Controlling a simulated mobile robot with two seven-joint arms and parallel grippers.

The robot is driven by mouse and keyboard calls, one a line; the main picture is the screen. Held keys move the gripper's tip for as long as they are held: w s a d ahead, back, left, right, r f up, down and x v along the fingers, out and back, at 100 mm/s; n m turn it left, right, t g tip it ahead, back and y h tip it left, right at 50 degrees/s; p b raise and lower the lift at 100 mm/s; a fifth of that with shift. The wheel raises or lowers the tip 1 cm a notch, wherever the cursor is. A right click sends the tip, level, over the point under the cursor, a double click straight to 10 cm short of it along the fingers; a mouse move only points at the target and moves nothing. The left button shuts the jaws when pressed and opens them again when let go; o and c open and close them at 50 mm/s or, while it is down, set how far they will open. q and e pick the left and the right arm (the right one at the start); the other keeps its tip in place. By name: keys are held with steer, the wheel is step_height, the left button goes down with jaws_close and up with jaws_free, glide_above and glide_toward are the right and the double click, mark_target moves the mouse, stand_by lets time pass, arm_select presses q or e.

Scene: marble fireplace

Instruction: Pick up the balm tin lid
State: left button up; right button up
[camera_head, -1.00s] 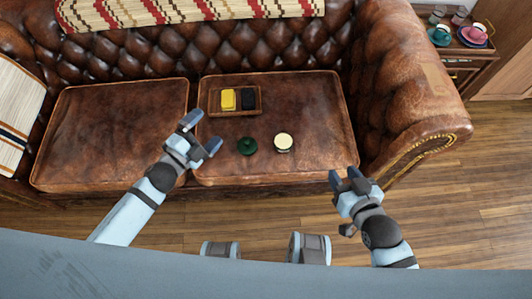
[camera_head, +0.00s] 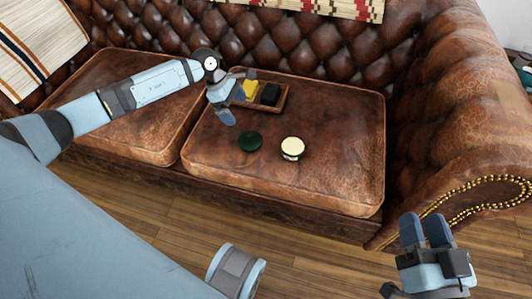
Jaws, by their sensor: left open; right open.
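A dark green round lid (camera_head: 249,141) lies on the right brown leather seat cushion of the sofa. To its right, apart from it, stands a small round tin (camera_head: 292,148) with a pale cream top and a dark side. My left gripper (camera_head: 240,96) is open and empty above the cushion, up and left of the lid in the picture, partly hiding the tray. It appears apart from the lid. My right gripper (camera_head: 423,218) is open and empty at the lower right, in front of the sofa over the floor.
A wooden tray (camera_head: 284,97) with a yellow item (camera_head: 251,90) and a black item (camera_head: 270,95) sits behind the lid. The tufted backrest (camera_head: 330,55) rises behind, and the rolled armrest (camera_head: 450,150) bounds the right. The cushion front is clear.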

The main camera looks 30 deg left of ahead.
mark_target(248, 134)
arm_select(q)
steer(key=b+x, duration=0.1)
steer(key=x, duration=0.1)
steer(key=a+b+x, duration=0.1)
steer(key=x, duration=0.5)
steer(key=shift+w+a+f+b, duration=0.1)
steer(key=shift+w+f+b, duration=0.05)
steer(key=shift+f+b, duration=0.3)
steer(key=shift+f+y+b, duration=0.3)
steer(key=shift+f, duration=0.25)
steer(key=b+x, duration=0.2)
steer(key=x, duration=0.2)
steer(key=shift+f, duration=0.15)
arm_select(e)
steer(key=shift+n+g, duration=0.6)
steer(key=shift+n, duration=0.3)
steer(key=f, duration=0.3)
steer(key=w+f, duration=0.1)
steer(key=f, duration=0.1)
steer(key=shift+d, duration=0.25)
arm_select(q)
steer(key=c, duration=0.6)
arm_select(e)
steer(key=shift+s, duration=0.1)
